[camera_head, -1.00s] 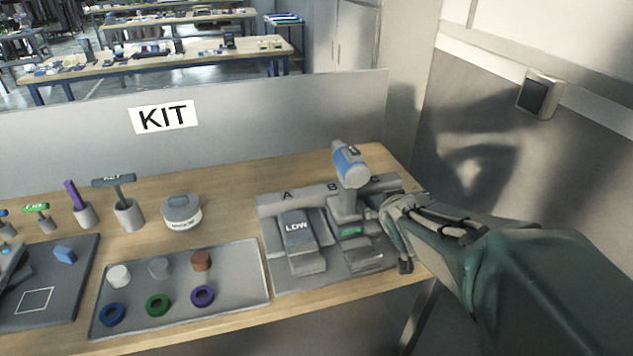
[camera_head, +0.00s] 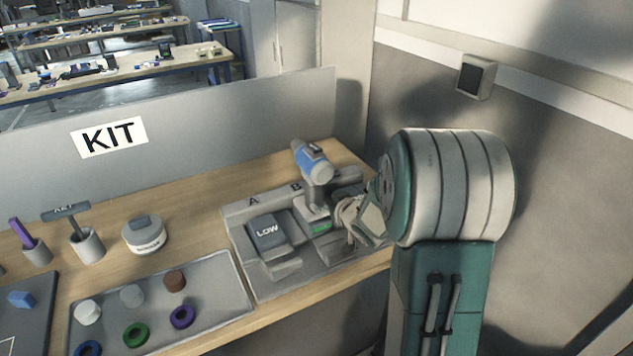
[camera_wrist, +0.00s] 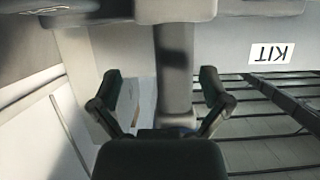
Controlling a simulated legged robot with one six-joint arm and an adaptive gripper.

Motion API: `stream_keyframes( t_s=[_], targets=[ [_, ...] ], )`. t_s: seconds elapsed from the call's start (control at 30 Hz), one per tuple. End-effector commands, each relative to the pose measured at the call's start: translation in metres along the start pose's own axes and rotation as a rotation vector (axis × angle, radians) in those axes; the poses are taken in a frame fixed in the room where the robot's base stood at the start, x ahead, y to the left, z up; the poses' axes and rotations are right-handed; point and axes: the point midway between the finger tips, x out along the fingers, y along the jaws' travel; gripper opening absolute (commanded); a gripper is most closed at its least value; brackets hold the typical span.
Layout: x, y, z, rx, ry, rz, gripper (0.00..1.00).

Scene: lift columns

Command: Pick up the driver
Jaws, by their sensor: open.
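The driver (camera_head: 313,165), with a blue and grey body on a grey handle, stands upright on the grey dock (camera_head: 240,208) near bay B, above a base with a green mark. My gripper (camera_head: 350,222) is just right of the driver's handle, partly hidden by my arm. In the upside-down wrist view, the driver's grey handle (camera_wrist: 173,75) runs between the two open fingers of my gripper (camera_wrist: 162,88), with a gap on each side. How deep the handle sits between the fingers is hard to tell.
A battery marked LOW (camera_head: 267,232) sits in bay A, left of the driver. A grey tray (camera_head: 215,300) with rings and round pieces lies left of the dock. The grey KIT panel (camera_head: 220,115) stands behind, and a wall is at right.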

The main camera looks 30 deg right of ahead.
Motion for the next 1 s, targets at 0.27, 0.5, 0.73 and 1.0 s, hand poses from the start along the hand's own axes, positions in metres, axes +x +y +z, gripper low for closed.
stream_keyframes(
  t_s=[0.27, 0.5, 0.73, 1.0],
  targets=[
    [0.036, -0.004, -0.003, -0.002, -0.002, -0.002, 0.97],
    [0.054, 0.002, -0.002, 0.003, -0.001, -0.001, 0.97],
    [0.053, -0.001, -0.003, -0.001, -0.001, 0.0, 0.7],
    [0.054, -0.002, -0.003, -0.001, -0.001, 0.0, 0.0]
  ],
)
